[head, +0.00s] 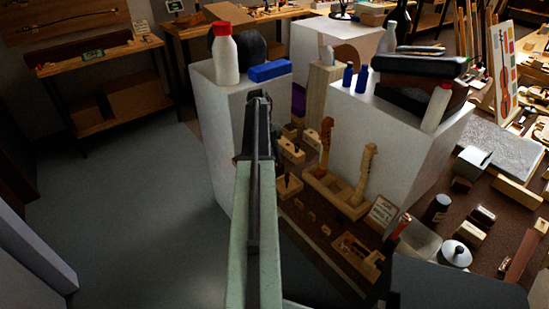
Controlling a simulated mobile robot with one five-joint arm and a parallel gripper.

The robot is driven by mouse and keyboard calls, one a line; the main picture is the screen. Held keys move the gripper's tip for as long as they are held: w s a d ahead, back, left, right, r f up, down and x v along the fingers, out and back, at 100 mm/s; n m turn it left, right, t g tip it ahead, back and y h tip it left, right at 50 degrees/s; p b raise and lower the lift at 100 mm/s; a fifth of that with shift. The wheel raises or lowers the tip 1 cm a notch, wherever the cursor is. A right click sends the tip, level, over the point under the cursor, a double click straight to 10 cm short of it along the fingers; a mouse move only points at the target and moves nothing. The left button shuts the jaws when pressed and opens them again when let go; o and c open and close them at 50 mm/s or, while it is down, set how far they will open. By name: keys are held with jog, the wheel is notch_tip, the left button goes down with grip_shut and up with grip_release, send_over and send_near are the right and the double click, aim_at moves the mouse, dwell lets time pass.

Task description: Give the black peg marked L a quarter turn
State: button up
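Several small light wooden blocks stand on the brown bench just right of my arm. One block (288,186) has a small dark upright piece on top. Another block (291,151) sits behind it, with dark bits on it. These dark pieces may be pegs, but they are too small to read any letter, so I cannot tell which is marked L. My arm reaches forward from the bottom middle, and my gripper (257,108) is at its dark far end, left of the blocks and in front of the white box. Its fingers cannot be made out.
A tall white box (212,125) stands behind and left of my arm, carrying a red-capped bottle (225,56) and a blue block (270,71). Another white box (380,130) is to the right. A wooden rack (335,192) holds violin necks. The floor at left is clear.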

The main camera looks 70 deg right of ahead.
dwell(0.3)
jog(key=p+v, duration=0.7)
jog(key=shift+r, duration=0.4)
jog(key=shift+w+d, duration=0.1)
jog(key=shift+w, duration=0.05)
